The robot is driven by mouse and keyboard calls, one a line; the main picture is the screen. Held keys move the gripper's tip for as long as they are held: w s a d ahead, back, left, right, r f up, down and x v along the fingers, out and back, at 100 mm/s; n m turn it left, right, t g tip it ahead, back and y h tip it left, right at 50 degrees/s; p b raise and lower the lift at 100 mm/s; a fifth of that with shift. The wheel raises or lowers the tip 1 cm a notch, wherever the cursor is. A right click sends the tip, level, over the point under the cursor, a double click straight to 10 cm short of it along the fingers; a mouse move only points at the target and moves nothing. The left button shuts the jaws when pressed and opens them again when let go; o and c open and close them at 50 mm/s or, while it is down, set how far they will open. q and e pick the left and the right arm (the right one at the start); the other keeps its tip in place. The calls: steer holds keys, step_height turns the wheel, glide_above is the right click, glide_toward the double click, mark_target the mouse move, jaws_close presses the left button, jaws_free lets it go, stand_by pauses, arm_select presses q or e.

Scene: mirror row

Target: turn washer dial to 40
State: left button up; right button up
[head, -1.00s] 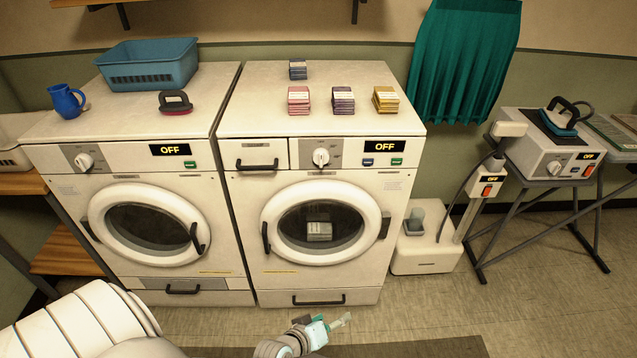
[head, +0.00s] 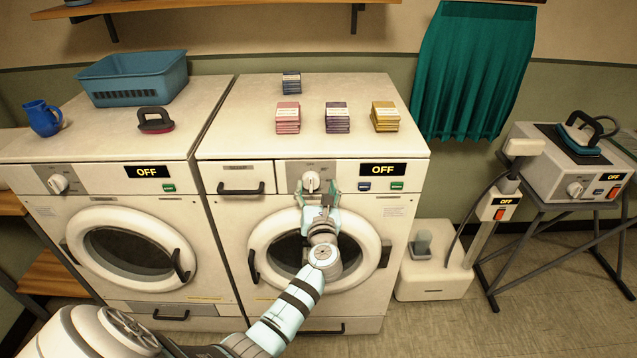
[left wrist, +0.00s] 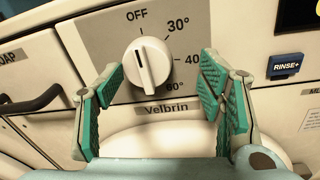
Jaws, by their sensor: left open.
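The washer is the right-hand white machine (head: 228,240). Its round white dial (head: 311,181) sits on a grey panel below the top edge. In the left wrist view the dial (left wrist: 146,62) has its marker line pointing up at OFF, with 30°, 40 and 60° printed clockwise on its right. The machine's display (head: 383,170) reads OFF. My left gripper (head: 318,190) is open just in front of the dial. In the left wrist view its green-padded fingers (left wrist: 161,66) stand to either side and slightly below, apparently not touching the dial. My right gripper is not in view.
A soap drawer handle (head: 241,189) is left of the dial; a RINSE+ button (left wrist: 286,66) is to its right. A second machine (head: 100,180) with its own dial stands at left. Coloured stacks (head: 337,118) lie on the washer top, clear of the gripper.

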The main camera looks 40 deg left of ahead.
arm_select(q)
steer(key=shift+w+a+r, duration=0.2)
steer(key=shift+w, duration=0.05)
steer(key=shift+s+r, duration=0.1)
steer(key=shift+r, duration=0.15)
steer(key=shift+s+a, duration=0.25)
steer(key=shift+a+f, duration=0.15)
steer(key=shift+a, duration=0.1)
steer(key=c, duration=1.2)
steer(key=shift+o, duration=0.2)
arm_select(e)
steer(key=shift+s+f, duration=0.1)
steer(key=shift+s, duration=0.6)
